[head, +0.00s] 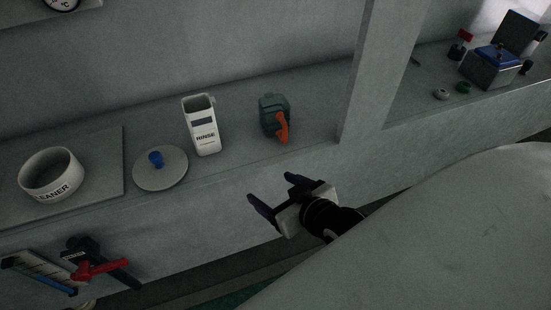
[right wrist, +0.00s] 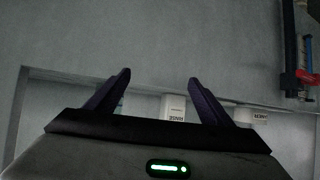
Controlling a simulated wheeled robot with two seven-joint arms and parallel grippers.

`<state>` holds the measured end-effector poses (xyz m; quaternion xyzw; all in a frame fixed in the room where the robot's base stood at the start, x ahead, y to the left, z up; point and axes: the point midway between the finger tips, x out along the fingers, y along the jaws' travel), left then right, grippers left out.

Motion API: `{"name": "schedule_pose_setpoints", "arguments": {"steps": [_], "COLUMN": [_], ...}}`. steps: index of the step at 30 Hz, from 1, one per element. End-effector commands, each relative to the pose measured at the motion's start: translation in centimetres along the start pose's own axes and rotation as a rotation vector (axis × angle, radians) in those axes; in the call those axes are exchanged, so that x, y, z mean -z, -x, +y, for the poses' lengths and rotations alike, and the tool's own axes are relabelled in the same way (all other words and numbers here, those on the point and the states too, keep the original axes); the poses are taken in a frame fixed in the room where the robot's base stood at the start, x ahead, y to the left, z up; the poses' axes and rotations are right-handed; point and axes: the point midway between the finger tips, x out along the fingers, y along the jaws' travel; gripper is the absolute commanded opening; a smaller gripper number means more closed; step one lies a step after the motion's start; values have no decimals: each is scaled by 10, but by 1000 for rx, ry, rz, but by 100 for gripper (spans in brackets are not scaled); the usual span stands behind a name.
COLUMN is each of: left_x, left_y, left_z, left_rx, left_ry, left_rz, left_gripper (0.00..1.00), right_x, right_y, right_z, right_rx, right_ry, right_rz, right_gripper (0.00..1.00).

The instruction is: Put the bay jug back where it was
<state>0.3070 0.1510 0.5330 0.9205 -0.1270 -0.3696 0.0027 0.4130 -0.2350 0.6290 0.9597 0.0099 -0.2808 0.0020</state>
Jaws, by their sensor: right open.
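A white jug (head: 202,126) labelled "RINSE" stands upright on the grey ledge, between a round lid and a dark green container. It also shows in the right wrist view (right wrist: 174,108), beyond and between the fingers. I cannot tell from the label whether it is the bay jug. My right gripper (head: 270,190) is open and empty, in front of the ledge, to the right of the jug and nearer to me. Its two dark fingers show spread apart in the right wrist view (right wrist: 158,77). My left gripper is not in view.
A dark green container with orange handle (head: 274,116) stands right of the jug. A grey post (head: 378,70) rises farther right, before a blue-topped box (head: 491,67).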

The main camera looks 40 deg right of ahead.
Motion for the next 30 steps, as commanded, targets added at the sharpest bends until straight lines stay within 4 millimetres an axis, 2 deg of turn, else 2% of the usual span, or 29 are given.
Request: {"name": "schedule_pose_setpoints", "arguments": {"steps": [1, 3, 6, 9, 30], "left_x": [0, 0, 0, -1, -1], "left_y": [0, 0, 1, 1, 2], "left_z": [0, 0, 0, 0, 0], "left_rx": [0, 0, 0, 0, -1], "left_ry": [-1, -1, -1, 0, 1], "left_rz": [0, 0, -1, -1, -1], "left_gripper": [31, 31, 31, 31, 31], "right_x": [-37, -76, -116, -135, -138], "right_y": [5, 14, 28, 37, 38], "right_z": [-21, -47, -72, -84, -86], "right_rx": [56, 124, 192, 225, 231], "right_ry": [23, 39, 52, 55, 55], "right_rz": [-56, -110, -165, -191, -195], "right_gripper": [75, 75, 75, 75, 75]}}
